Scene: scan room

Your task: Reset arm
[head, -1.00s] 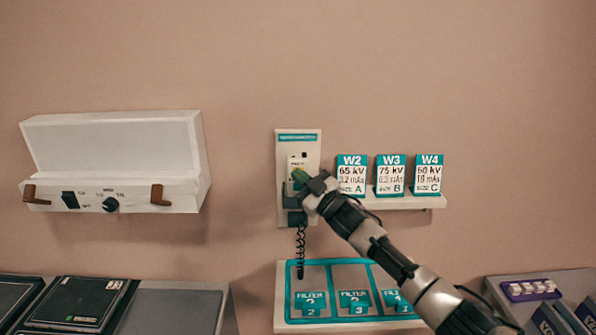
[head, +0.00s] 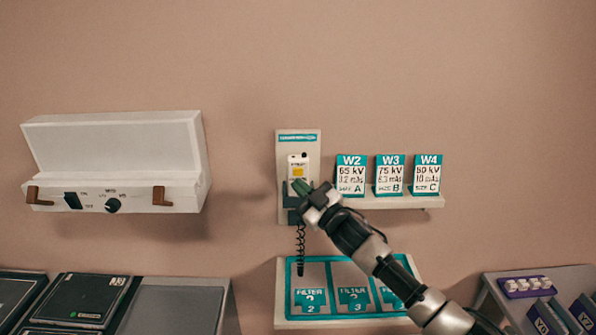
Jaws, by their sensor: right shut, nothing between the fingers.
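My right gripper (head: 301,187) has green fingertips and is shut with nothing in it. It is in front of a white handset with a yellow label (head: 298,168), which hangs on a wall plate (head: 285,150) with a teal strip at its top. The fingertips overlap the lower part of the handset in the picture; I cannot tell whether they touch it. My right arm (head: 372,250) reaches up from the lower right. A black coiled cord (head: 300,250) hangs below the plate. My left gripper does not show.
Cards W2 (head: 351,175), W3 (head: 389,175) and W4 (head: 428,175) stand on a small shelf (head: 400,203). A filter board (head: 345,324) lies below. A white wall box (head: 115,150) is at left. Dark panels (head: 80,298) lie lower left, a purple holder (head: 527,287) lower right.

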